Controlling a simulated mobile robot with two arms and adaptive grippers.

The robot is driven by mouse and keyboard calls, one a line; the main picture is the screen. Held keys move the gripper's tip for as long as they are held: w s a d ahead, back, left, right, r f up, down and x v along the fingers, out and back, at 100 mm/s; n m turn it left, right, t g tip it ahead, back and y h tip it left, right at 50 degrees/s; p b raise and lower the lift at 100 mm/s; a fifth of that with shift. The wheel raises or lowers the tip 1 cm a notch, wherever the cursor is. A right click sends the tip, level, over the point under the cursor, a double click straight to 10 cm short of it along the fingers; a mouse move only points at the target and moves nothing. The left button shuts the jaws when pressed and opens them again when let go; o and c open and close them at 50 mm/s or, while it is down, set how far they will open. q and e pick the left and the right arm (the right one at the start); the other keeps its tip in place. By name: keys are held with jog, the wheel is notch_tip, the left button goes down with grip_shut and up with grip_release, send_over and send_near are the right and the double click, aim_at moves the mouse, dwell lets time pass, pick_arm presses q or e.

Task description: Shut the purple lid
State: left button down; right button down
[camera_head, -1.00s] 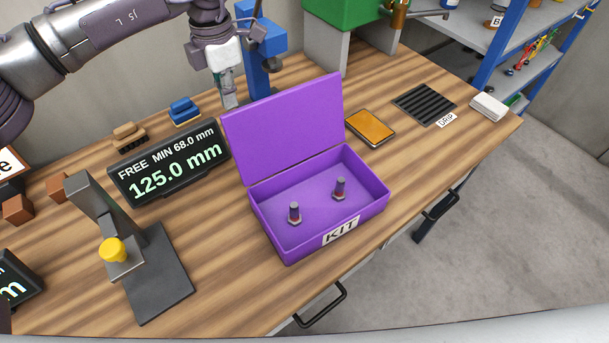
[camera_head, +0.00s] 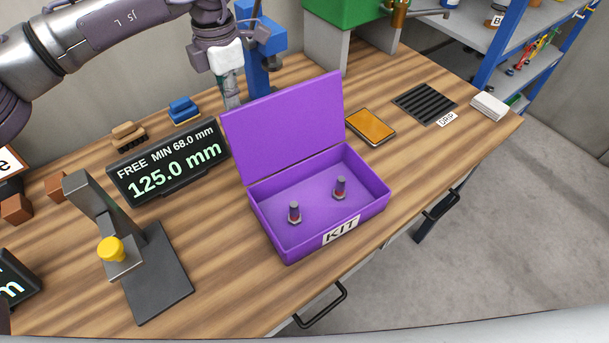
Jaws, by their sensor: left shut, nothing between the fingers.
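The purple lid (camera_head: 284,126) stands open and upright at the back edge of the purple box (camera_head: 357,221), which carries a KIT label. Two bolts stand inside the box, one on the left (camera_head: 294,213) and one on the right (camera_head: 340,188). My left gripper (camera_head: 231,103) points down behind the lid, near its upper left corner. It is shut and empty, and its lower tip is partly hidden by the lid. I cannot tell whether it touches the lid. My right gripper is not in view.
A display reading 125.0 mm (camera_head: 170,164) stands left of the box, with a dark press-like stand (camera_head: 150,277) in front of it. An orange pad (camera_head: 370,126) and a black drip grate (camera_head: 425,103) lie to the right. A blue post (camera_head: 257,70) stands behind the gripper.

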pick_arm(q)
jog(key=s+d+b, duration=0.2)
jog(key=s+d, duration=0.1)
jog(key=s, duration=0.3)
jog(key=shift+s+d, duration=0.15)
jog(key=shift+d, duration=0.05)
dwell(1.4)
jog(key=shift+r, duration=0.1)
dwell(0.4)
notch_tip(320, 180, up, 8)
jog(key=w+a+p, duration=0.1)
jog(key=p, duration=0.3)
jog(key=shift+w, duration=0.4)
dwell(0.5)
